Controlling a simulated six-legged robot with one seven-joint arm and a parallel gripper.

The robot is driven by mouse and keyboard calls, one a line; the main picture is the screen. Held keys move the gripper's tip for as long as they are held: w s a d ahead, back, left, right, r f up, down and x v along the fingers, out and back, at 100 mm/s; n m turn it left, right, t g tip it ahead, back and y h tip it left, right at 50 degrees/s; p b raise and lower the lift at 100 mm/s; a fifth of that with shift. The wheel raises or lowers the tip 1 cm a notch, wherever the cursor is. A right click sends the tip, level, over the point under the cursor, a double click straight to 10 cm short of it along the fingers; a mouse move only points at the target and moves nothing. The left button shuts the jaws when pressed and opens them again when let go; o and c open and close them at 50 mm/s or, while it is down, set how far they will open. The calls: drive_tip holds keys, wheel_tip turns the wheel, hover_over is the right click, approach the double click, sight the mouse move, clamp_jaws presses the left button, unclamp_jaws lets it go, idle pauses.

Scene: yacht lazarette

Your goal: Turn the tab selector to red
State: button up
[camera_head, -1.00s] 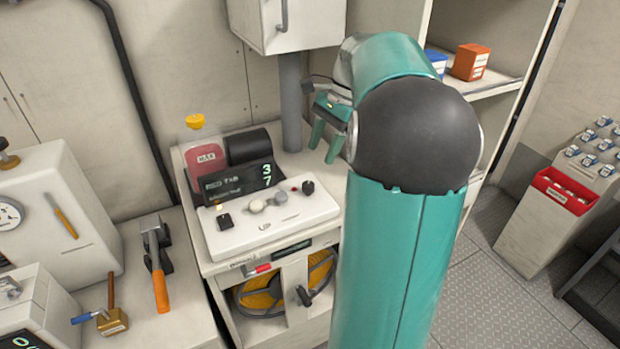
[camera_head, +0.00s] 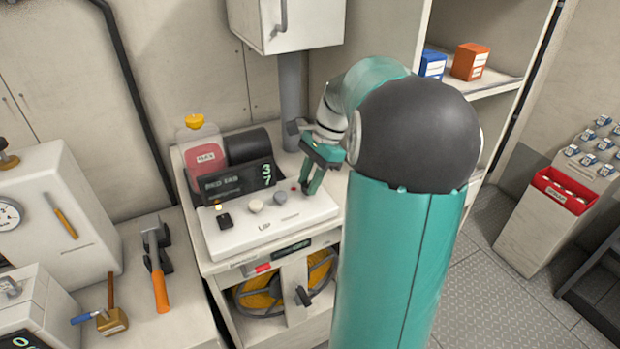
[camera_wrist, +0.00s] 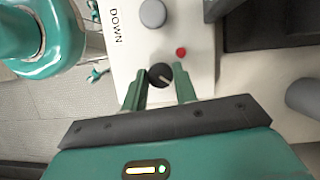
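A white control panel (camera_head: 265,229) stands on the counter, with a dark display (camera_head: 235,182) behind it that seems to read "RED TAB", with 3 and 7 in green. A black round knob with a pale pointer line (camera_wrist: 160,76), likely the tab selector, is near the panel's right end. In the wrist view it lies between the tips of my gripper (camera_wrist: 161,88). In the head view my gripper (camera_head: 311,184) points down at the panel's right end and hides the knob.
Near the knob are a small red button (camera_wrist: 181,52) and a grey round button (camera_wrist: 152,13); a black switch (camera_head: 225,220) is at the panel's left. A wall cabinet (camera_head: 290,25) hangs above.

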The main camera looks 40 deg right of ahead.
drive_tip(key=shift+c, duration=1.4)
drive_tip(key=shift+n, duration=0.4)
drive_tip(key=n, duration=0.1)
drive_tip(key=n+g, duration=0.1)
drive_tip(key=n, duration=0.1)
drive_tip(key=shift+w+g, duration=0.2)
drive_tip(key=shift+g, duration=0.1)
drive_tip(key=n+g, duration=0.1)
drive_tip(key=n, duration=0.3)
drive_tip(key=shift+h, duration=0.3)
drive_tip(key=n, duration=0.2)
drive_tip(key=n+g+h, duration=0.1)
drive_tip(key=n, duration=0.1)
drive_tip(key=shift+w+a+n+g, duration=0.15)
drive_tip(key=shift+n+g, duration=0.15)
drive_tip(key=shift+n+g+h, duration=0.3)
drive_tip(key=shift+n+h, duration=0.2)
drive_tip(key=shift+n, duration=1.2)
